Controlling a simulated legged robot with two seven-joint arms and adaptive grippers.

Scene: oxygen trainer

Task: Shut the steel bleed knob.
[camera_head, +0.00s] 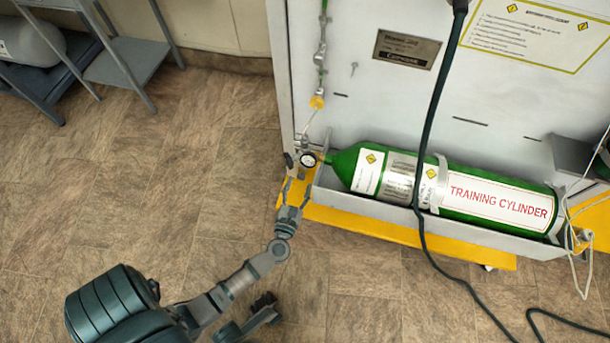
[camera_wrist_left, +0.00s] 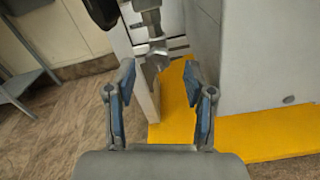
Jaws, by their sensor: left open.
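The green training cylinder (camera_head: 345,162) lies on its side in a grey tray, with its valve end to the left. A small round gauge (camera_head: 308,159) and small metal fittings sit at that end. In the left wrist view a steel knob (camera_wrist_left: 157,59) shows just beyond the fingertips, below a metal fitting. Its turn position cannot be told. My left gripper (camera_head: 297,186) is open and empty, just below the valve fittings in the head view. In the wrist view its two fingers (camera_wrist_left: 161,78) stand apart, with the knob ahead between them.
The yellow base (camera_head: 390,229) runs under the white cabinet (camera_head: 400,110). A dark hose (camera_head: 424,150) hangs across the cylinder to the floor. A grey stand (camera_head: 130,60) is at the upper left.

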